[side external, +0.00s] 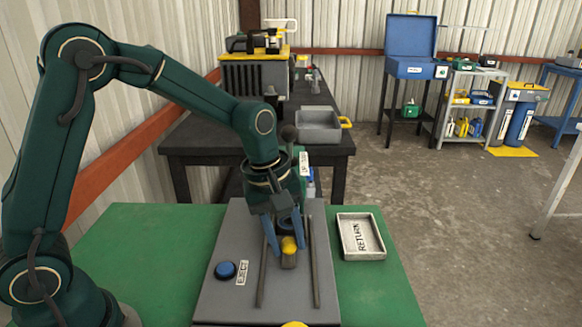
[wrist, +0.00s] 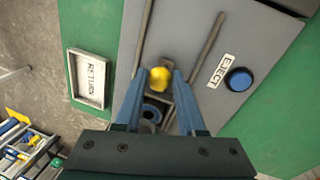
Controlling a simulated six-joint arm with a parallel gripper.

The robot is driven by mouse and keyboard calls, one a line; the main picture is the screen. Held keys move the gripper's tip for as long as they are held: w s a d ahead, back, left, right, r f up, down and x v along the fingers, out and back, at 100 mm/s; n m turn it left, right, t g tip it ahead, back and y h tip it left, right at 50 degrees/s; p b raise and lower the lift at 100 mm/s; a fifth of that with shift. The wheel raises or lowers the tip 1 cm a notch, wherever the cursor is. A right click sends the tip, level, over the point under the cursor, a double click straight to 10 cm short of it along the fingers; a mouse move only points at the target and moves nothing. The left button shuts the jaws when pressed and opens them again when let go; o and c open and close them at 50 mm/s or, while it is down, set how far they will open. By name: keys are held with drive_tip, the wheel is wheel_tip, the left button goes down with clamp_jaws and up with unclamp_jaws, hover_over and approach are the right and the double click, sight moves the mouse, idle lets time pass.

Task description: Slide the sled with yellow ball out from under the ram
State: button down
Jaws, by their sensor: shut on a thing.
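The wrist view shows the ball (wrist: 160,76) between the fingertips (wrist: 161,73). A dark ring (wrist: 152,112) lies between the fingers behind the ball; its exact seat is partly hidden. The ram cannot be clearly made out; my wrist covers that area in the side view.
A yellow object (side external: 294,324) shows at the bottom edge.

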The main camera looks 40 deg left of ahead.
drive_tip(key=shift+s, duration=0.1)
drive_tip(key=s+d, duration=0.7)
drive_tip(key=shift+s+d, duration=0.15)
drive_tip(key=shift+d, duration=0.1)
drive_tip(key=c, duration=0.5)
unclamp_jaws()
drive_tip(key=shift+s+a+r, duration=0.1)
drive_tip(key=shift+s+r, duration=0.05)
drive_tip(key=shift+r, duration=0.7)
drive_tip(key=shift+s+a+r, duration=0.1)
drive_tip(key=shift+a+r, duration=0.05)
drive_tip(key=shift+r, duration=0.7)
drive_tip(key=shift+s+a+r, duration=0.1)
drive_tip(key=shift+s+r, duration=0.05)
drive_tip(key=shift+r, duration=0.7)
